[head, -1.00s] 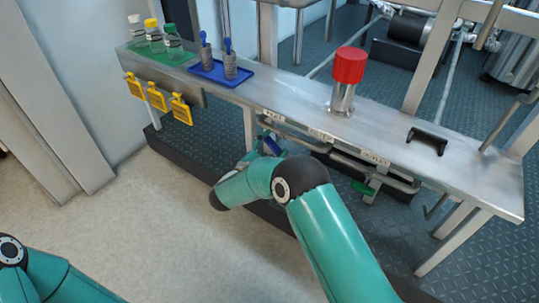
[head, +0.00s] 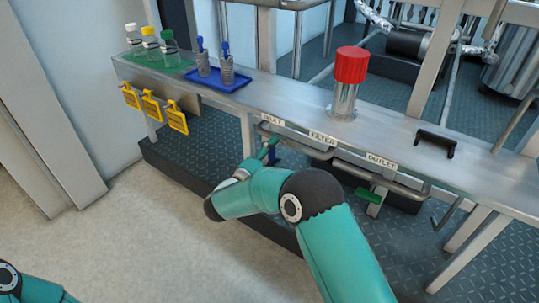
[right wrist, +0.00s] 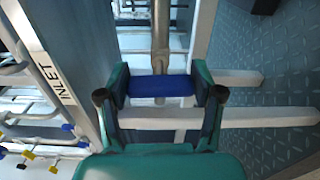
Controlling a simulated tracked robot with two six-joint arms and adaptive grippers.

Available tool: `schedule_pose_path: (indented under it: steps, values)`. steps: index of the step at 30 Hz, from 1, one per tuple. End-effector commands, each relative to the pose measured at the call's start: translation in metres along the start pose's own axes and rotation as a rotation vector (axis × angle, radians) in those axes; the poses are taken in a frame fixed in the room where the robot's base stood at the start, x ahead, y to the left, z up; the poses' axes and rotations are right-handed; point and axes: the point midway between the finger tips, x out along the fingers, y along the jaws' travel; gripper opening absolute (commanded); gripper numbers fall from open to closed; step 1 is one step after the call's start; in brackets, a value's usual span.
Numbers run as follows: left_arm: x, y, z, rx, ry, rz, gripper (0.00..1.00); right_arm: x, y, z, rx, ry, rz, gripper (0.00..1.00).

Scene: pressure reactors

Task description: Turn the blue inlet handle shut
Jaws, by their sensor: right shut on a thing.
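The blue inlet handle (head: 273,158) is under the bench's front edge, below the INLET label (head: 271,119). In the right wrist view the blue handle (right wrist: 160,87) lies crosswise between the two fingers of my right gripper (right wrist: 160,92), with a metal pipe behind it. My right gripper (head: 266,154) is shut on the handle. In the head view the gripper hides part of the handle, which hangs roughly downward. My left gripper is out of view; only part of my left arm shows at the lower left.
The metal bench (head: 300,105) runs above the pipes. On it stand a red-capped cylinder (head: 350,68), a blue tray (head: 219,80) and bottles. A green handle (head: 369,196) sits under the OUTLET label (head: 381,160). Yellow tags (head: 152,106) hang at the left. Floor in front is clear.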

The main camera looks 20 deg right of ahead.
Motion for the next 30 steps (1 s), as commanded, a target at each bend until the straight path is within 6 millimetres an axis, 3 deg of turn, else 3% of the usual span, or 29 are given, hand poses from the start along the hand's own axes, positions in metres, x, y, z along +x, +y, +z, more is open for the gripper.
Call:
schedule_pose_path:
  steps: [19, 20, 24, 30]
  values:
    - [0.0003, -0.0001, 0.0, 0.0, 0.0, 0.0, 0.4, 0.0022, -0.0043, 0.0039, 0.058, -0.014, -0.006, 0.31]
    - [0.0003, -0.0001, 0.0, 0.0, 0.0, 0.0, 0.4, 0.0021, -0.0043, 0.0039, 0.058, -0.013, -0.006, 0.68]
    - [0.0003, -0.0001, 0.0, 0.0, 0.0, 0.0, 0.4, 0.0013, -0.0037, 0.0027, 0.058, -0.01, -0.005, 0.91]
    - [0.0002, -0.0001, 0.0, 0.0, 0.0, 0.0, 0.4, 0.0004, -0.0025, 0.0011, 0.059, -0.005, -0.003, 0.92]
